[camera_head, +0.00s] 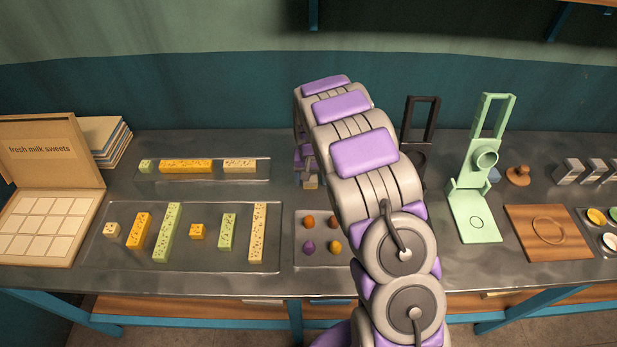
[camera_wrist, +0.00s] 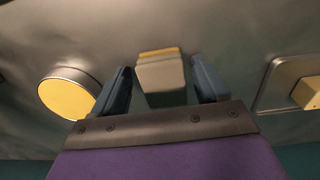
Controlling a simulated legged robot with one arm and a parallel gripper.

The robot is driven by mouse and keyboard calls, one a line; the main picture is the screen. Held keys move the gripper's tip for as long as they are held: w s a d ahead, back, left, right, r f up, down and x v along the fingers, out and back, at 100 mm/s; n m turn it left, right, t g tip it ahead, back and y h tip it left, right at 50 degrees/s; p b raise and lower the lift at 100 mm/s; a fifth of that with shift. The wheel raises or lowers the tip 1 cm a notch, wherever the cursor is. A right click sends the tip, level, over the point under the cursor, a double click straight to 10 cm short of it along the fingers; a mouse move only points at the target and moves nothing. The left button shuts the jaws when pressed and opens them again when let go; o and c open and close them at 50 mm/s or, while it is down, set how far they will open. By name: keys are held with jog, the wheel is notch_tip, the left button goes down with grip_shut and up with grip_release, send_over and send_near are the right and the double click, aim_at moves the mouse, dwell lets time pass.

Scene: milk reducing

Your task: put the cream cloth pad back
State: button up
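A small cream block-like thing with a yellow band on one end, which looks like the cream cloth pad (camera_wrist: 161,76), lies between the two blue fingers of my gripper (camera_wrist: 163,72) in the wrist view. A narrow gap shows between it and each finger, so my gripper looks open around it. In the head view my gripper (camera_head: 304,160) points down at the back of the counter, mostly hidden by my arm. The pad shows there as a small cream and yellow patch (camera_head: 311,183) just below the gripper. Whether it touches the counter is unclear.
A tray of colored sweets (camera_head: 283,262) lies front left, with a smaller tray (camera_head: 205,179) behind. An open sweets box (camera_head: 45,226) stands far left. A green press (camera_head: 476,205) and wooden board (camera_head: 548,233) stand right. A round yellow-topped container (camera_wrist: 68,95) is beside the gripper.

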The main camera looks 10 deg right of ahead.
aim_at(313, 177)
jog(key=shift+d, duration=0.65)
jog(key=shift+a+r, duration=0.35)
jog(key=shift+a, duration=0.1)
notch_tip(313, 177, up, 11)
jog(key=p, duration=0.3)
jog(key=s+d+r, duration=0.2)
jog(key=s+r, duration=1)
jog(key=s, duration=0.5)
jog(key=s+a+r+n+g, duration=0.1)
jog(key=s+r+n, duration=0.1)
jog(key=s, duration=2.4)
jog(key=shift+s+a+g, duration=0.2)
jog(key=shift+a+g, duration=0.15)
jog(key=shift+g, duration=0.05)
